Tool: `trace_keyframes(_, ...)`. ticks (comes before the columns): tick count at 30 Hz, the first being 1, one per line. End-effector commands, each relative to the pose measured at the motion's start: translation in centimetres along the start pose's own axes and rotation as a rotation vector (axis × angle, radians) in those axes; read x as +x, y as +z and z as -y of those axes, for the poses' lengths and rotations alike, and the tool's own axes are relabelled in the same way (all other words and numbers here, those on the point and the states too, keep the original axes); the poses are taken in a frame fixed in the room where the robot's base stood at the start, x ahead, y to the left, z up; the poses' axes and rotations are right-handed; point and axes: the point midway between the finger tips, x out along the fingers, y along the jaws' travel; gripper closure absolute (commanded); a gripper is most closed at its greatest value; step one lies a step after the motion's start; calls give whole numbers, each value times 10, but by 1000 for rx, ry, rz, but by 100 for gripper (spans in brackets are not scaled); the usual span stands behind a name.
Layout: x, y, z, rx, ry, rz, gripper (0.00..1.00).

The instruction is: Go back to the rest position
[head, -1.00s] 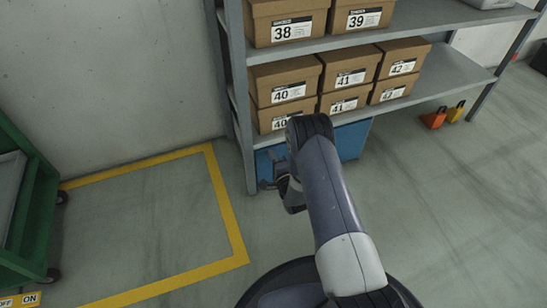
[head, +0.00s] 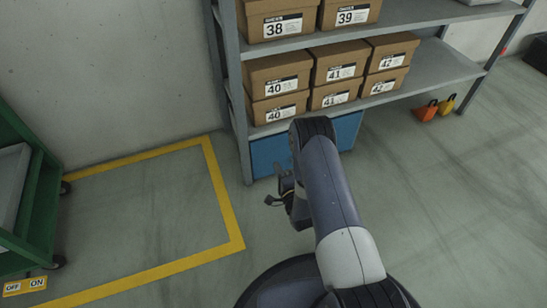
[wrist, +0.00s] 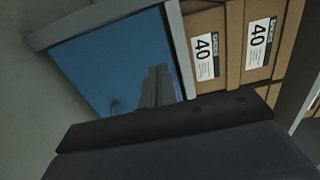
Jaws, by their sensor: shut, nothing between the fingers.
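My arm reaches up from the bottom of the head view, bent at the elbow in front of the shelf. My gripper (head: 272,199) hangs small and dark left of the forearm, over the floor below the blue bin, partly hidden by my own links. It is shut and empty. In the wrist view my gripper (wrist: 158,85) shows as a grey shape in front of the blue bin (wrist: 110,60), with my dark wrist housing across the bottom.
The grey shelf rack (head: 238,110) holds brown shoe boxes (head: 279,74); a blue bin (head: 347,130) sits beneath. A green cart (head: 40,200) stands left by a yellow floor outline (head: 228,205). Orange (head: 425,112) and yellow (head: 447,105) objects lie right. The floor between is open.

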Motion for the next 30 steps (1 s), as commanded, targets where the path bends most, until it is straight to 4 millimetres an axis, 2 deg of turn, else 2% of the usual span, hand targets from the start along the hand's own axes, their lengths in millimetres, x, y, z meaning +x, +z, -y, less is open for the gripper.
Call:
trace_keyframes(1,-9,0,2,1,4,-1,100)
trace_keyframes(6,-24,0,0,0,1,0,100)
trace_keyframes(19,-25,0,0,-1,-1,0,100)
trace_keyframes(23,-15,0,-1,-2,-4,1,100)
trace_keyframes(30,27,0,-3,-2,-6,1,100)
